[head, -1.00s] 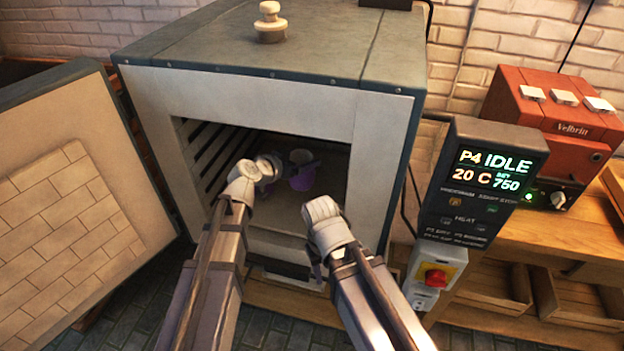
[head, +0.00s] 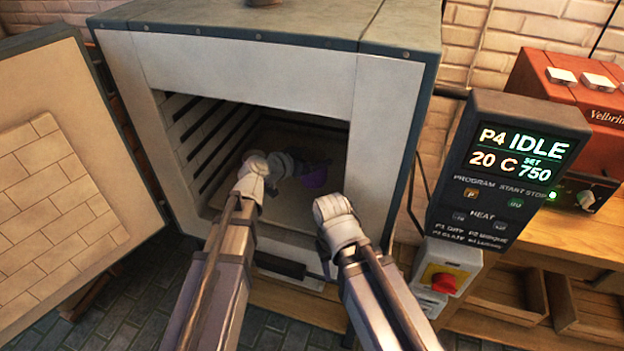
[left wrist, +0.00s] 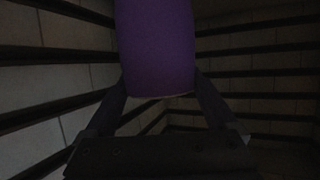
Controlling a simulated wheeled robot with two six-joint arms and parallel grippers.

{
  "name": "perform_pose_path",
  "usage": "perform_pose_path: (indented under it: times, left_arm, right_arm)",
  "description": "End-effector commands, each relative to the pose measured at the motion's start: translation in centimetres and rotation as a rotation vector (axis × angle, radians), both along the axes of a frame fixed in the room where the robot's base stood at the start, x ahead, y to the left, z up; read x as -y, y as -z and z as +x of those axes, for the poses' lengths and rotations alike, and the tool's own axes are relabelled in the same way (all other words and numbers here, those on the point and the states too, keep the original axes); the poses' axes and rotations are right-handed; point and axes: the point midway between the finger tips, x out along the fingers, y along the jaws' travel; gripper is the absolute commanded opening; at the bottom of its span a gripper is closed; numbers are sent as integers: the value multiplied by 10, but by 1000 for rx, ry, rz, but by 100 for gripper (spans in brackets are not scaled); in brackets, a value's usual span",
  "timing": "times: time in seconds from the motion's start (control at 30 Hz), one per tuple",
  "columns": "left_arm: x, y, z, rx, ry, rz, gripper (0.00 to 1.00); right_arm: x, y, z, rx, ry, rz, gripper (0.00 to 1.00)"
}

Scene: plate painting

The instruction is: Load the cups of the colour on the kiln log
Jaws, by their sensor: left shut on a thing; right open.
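A purple cup (head: 315,177) is inside the dark chamber of the open kiln (head: 388,128). My left gripper (head: 298,170) reaches through the kiln's mouth and is shut on this cup. In the left wrist view the cup (left wrist: 156,45) fills the upper middle between the two fingers, its top cut off by the frame. I cannot tell whether the cup touches the kiln floor. My right gripper (head: 332,207) is open, in front of the lower right of the kiln's mouth. Its fingertips are hard to make out. No kiln log is in view.
The kiln door (head: 75,170) stands swung open at the left. A control panel (head: 505,170) at the right reads P4, IDLE, 20 C, set 750. A red machine (head: 575,115) stands on a wooden bench beyond it. Dark ridges line the chamber's side walls.

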Motion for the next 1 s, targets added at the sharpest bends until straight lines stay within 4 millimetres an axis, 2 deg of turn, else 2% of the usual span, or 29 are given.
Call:
perform_pose_path:
  times: [0.03, 0.33, 0.63, 1.0]
  left_arm:
    - [0, 14, 0, 1, 0, -1, 0]
    - [0, 19, 0, 0, 0, -1, 0]
    - [0, 53, 0, 1, 0, -1, 0]
    - [0, 54, 0, 0, 0, -1, 0]
  right_arm:
    - [0, 14, 0, 0, 0, 0, 50]
    - [0, 19, 0, 0, 0, 0, 50]
    - [0, 54, 0, 0, 0, 0, 50]
    - [0, 54, 0, 0, 0, 0, 50]
